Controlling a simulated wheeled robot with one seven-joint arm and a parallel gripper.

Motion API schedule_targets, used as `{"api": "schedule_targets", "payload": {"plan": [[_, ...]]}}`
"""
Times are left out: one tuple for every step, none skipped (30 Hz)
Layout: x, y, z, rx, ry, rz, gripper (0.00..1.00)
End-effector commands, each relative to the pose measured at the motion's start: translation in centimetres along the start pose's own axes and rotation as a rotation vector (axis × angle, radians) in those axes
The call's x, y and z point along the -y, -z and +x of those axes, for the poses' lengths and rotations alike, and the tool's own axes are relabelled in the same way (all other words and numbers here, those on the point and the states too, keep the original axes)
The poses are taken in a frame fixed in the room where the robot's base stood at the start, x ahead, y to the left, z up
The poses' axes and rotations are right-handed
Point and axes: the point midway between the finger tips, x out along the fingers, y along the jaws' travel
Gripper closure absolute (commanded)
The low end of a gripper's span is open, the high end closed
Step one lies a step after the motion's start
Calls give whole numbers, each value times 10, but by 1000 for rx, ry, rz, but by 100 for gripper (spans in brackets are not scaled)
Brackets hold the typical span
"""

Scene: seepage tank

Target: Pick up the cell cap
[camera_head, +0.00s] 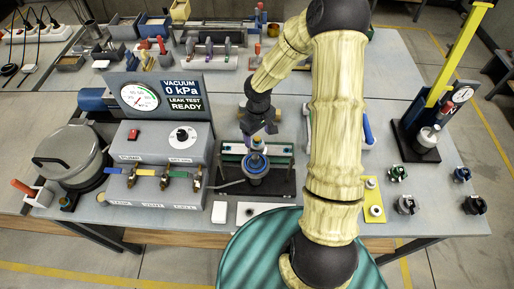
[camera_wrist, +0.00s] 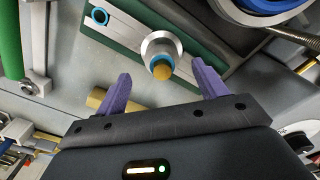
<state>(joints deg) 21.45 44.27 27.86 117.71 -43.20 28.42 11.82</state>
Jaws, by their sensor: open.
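A round grey metal piece with a blue collar and a gold tip (camera_wrist: 161,55), which looks like the cell cap, sits on a silver and green rail (camera_wrist: 118,28) in the wrist view. My gripper (camera_wrist: 161,69) is open, with its two purple fingers apart on either side of the gold tip in the picture. Nothing is held, and I cannot tell the remaining distance in depth. In the head view my gripper (camera_head: 258,136) is over the rail behind a blue-topped round cell (camera_head: 256,163). The cap is hard to make out there. The cell's blue rim (camera_wrist: 262,8) enters the wrist view at the upper right.
A grey control box (camera_head: 150,178) with several valves stands left of the cell, with a gauge panel (camera_head: 158,98) behind it. A lidded pot (camera_head: 72,155) is further left. A yellow post stand (camera_head: 425,140) and several small fittings (camera_head: 405,204) are at the right.

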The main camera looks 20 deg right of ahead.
Motion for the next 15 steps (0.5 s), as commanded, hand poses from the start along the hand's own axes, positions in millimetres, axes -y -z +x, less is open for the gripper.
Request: {"api": "schedule_targets", "payload": {"plan": [[0,0,3,1,0,-1,29],[0,0,4,1,0,-1,29],[0,0,5,1,0,0,29],[0,0,5,0,0,0,29],[0,0,4,0,0,1,29],[0,0,4,0,0,0,29],[0,0,4,0,0,0,29],[0,0,4,0,0,0,29],[0,0,4,0,0,0,29],[0,0,4,0,0,0,29],[0,0,5,0,0,0,29],[0,0,6,1,0,0,29],[1,0,8,1,0,0,29],[1,0,10,2,0,-1,29],[2,0,13,1,1,-2,29]]}}
